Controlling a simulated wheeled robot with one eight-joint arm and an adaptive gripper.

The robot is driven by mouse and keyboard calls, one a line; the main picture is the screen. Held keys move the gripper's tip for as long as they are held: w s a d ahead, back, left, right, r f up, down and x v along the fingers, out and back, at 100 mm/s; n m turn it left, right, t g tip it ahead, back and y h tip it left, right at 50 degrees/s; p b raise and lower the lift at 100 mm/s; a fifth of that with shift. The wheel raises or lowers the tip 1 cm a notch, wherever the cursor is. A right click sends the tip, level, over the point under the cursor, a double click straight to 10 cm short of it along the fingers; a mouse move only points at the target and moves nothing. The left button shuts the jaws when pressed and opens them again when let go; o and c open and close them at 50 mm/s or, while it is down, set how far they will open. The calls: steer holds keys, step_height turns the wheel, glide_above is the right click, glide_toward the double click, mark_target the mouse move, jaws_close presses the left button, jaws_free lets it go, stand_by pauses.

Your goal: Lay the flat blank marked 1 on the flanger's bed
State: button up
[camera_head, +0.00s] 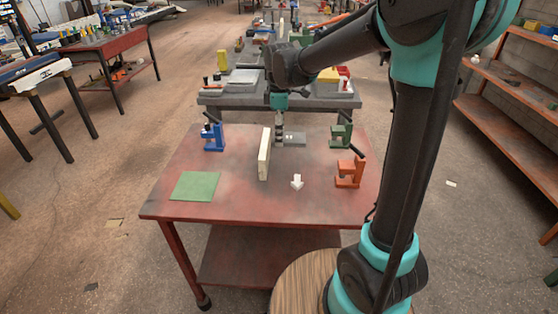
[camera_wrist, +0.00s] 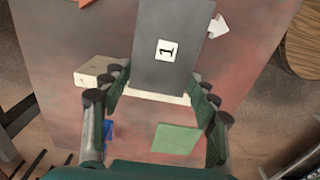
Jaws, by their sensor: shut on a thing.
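The flat blank marked 1 (camera_wrist: 172,22) is a dark grey plate with a white number label; its near edge is pale. In the head view the blank (camera_head: 295,139) shows as a small grey plate near the red table's far edge. My gripper (camera_head: 279,139) points down at its left end. In the wrist view my gripper's fingers (camera_wrist: 160,86) are on either side of the blank's near end, shut on it. I cannot tell whether the blank clears the table. Blue (camera_head: 213,137), green (camera_head: 341,136) and orange (camera_head: 350,172) C-shaped tools stand on the table; which is the flanger is unclear.
A beige upright block (camera_head: 264,155) stands mid-table, left of the blank. A white arrow (camera_head: 297,181) lies in front of it. A green sheet (camera_head: 195,186) lies at front left. The red table's (camera_head: 240,205) front middle is clear. A grey bench (camera_head: 230,100) stands behind.

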mark_target(279, 168)
step_height(279, 168, down, 12)
steer(key=shift+r, duration=0.15)
stand_by(0.3)
steer(key=o, duration=1.8)
